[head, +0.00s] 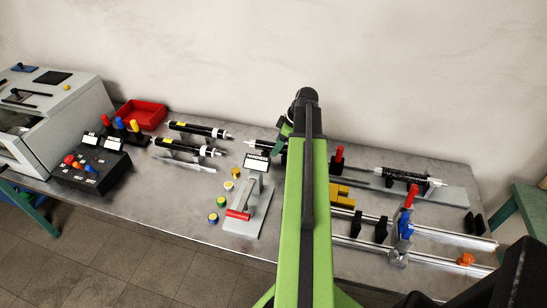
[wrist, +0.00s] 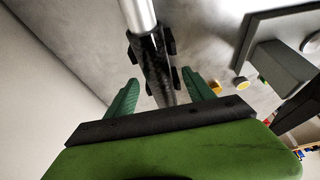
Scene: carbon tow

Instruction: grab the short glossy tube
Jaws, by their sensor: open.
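My gripper (wrist: 160,77) is open, with its two green fingers apart in the wrist view. A glossy black tube (wrist: 155,62) with a pale silver end (wrist: 139,15) runs between the fingers in that picture. I cannot tell how far below the fingers it lies, or whether they touch it. Black supports sit along its sides. In the head view my arm covers most of the middle of the table. A dark tube (head: 267,145) shows partly just left of the arm, its rest hidden. A patterned glossy black tube (head: 408,176) with silver ends lies at the right.
Two black tubes with yellow labels (head: 199,130) (head: 188,147) lie left. A red-handled clamp (head: 246,212) with a sign stands front centre. Rails with a blue-and-red clamp (head: 405,224) run front right. A red bin (head: 143,114) and control box (head: 90,168) are left. The wall is behind.

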